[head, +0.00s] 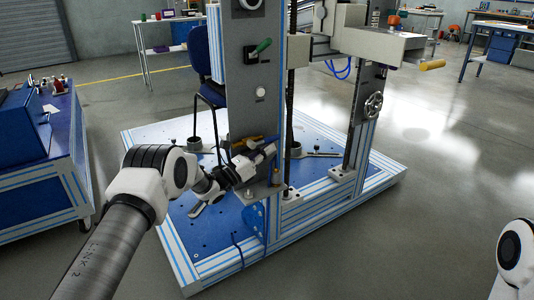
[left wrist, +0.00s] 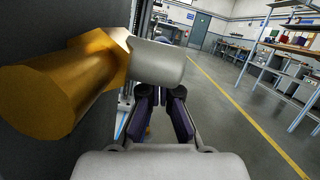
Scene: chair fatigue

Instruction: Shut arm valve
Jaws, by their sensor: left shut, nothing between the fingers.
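A brass valve fitting (head: 243,143) sits low on the front of the grey upright panel in the head view. In the left wrist view the brass fitting (left wrist: 75,80) fills the left side, with a smooth grey cylindrical end (left wrist: 158,63) pointing right. My left gripper (head: 268,152) is at the panel's lower part, just beside and below the brass fitting. In the wrist view its dark fingers (left wrist: 164,110) are together and empty, close under the grey end; I cannot tell whether they touch it. The valve's lever is not clearly visible. My right gripper is out of view.
A handwheel (head: 373,105) is on the right post. The blue base platform (head: 200,250) lies below. A blue workbench (head: 40,215) stands left; open floor lies right.

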